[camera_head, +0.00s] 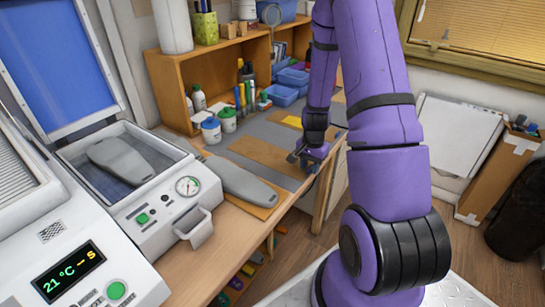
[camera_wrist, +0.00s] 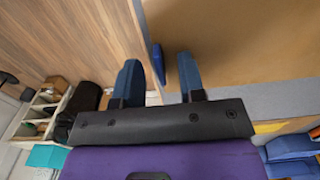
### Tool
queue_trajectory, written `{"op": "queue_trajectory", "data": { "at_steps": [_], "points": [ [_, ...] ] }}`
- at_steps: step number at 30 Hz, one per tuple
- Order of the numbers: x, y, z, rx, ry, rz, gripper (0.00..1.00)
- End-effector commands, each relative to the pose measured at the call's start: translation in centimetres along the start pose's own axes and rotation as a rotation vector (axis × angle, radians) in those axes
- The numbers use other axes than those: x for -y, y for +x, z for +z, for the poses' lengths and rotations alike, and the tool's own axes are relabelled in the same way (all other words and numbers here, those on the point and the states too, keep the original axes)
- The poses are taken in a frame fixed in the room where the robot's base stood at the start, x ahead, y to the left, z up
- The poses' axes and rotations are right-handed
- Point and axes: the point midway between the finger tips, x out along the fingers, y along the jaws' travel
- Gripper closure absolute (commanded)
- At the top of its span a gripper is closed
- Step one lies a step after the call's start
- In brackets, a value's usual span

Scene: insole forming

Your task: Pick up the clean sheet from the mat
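A flat brown sheet (camera_head: 264,154) lies on the grey mat (camera_head: 265,132) on the bench and reaches toward the bench's front edge. In the wrist view the brown sheet (camera_wrist: 245,35) fills the upper right, with a strip of the mat (camera_wrist: 275,98) below it. My gripper (camera_wrist: 157,64) is at the bench's front edge, with its two blue fingers apart. A small blue piece (camera_wrist: 158,66) shows between the fingers at the sheet's edge, nearer the right finger, with a gap to the left finger. In the head view my gripper (camera_head: 308,163) is small and its fingers are hard to make out.
A grey insole form (camera_head: 240,182) lies on the bench left of my gripper. Another form (camera_head: 120,160) sits in the open press (camera_head: 150,208). Jars (camera_head: 211,130), blue bins (camera_head: 283,95) and a wooden shelf (camera_head: 168,85) stand behind. Floor is open in front of the bench.

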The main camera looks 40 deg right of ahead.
Motion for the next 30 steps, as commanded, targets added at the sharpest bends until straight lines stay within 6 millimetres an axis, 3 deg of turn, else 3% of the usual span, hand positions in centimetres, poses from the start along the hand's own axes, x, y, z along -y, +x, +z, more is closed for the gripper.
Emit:
{"op": "queue_trajectory", "data": {
  "at_steps": [8, 13, 30],
  "points": [
    [0.04, 0.24, -0.02, -0.001, 0.000, -0.001, 0.63],
    [0.04, 0.23, -0.02, -0.001, 0.000, -0.001, 1.00],
    [0.07, -0.57, -0.01, -0.001, -0.001, -0.001, 1.00]
  ]
}}
